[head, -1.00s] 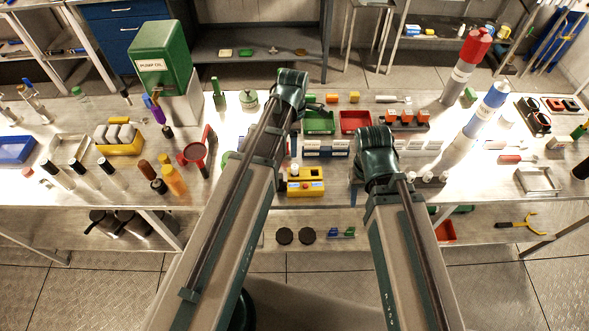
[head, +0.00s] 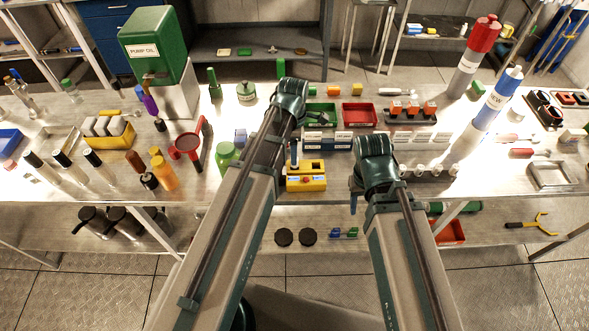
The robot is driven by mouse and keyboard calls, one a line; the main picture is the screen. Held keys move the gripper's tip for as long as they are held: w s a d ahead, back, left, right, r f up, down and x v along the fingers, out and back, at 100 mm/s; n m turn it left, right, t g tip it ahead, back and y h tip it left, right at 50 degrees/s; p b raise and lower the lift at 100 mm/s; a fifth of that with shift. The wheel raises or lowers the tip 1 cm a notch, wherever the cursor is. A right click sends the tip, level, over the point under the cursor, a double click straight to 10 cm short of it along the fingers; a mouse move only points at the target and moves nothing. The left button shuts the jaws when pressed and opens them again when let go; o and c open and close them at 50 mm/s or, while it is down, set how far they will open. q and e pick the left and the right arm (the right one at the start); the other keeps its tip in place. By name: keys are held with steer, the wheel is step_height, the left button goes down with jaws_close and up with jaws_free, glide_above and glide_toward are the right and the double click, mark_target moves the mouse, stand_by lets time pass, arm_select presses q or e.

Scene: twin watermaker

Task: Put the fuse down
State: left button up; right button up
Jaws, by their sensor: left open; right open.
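My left gripper (head: 318,118) is over the green tray (head: 322,108) at the middle of the bench. Its fingers are small and dark, apart, with nothing clearly between them. My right gripper (head: 355,184) points down at the bench's front edge, right of the yellow box (head: 306,184); it is open and mostly hidden by its wrist. I cannot make out the fuse for certain. The green tray is partly covered by my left gripper, so its contents are unclear. The red tray (head: 360,107) beside it looks empty.
A rack with orange-topped parts (head: 411,118) stands right of the red tray. White labelled boxes (head: 343,142) sit in front of the trays. Tall cylinders (head: 497,98) stand at right. Bottles and a red ring stand (head: 186,146) crowd the left.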

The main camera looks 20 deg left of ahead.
arm_select(q)
steer(key=shift+w+d+f+b, duration=0.1)
steer(key=shift+f+b, duration=1.2)
steer(key=shift+f, duration=0.05)
steer(key=shift+w+f+b, duration=0.1)
steer(key=shift+f+b, duration=1.2)
steer(key=shift+r, duration=0.1)
jaws_close()
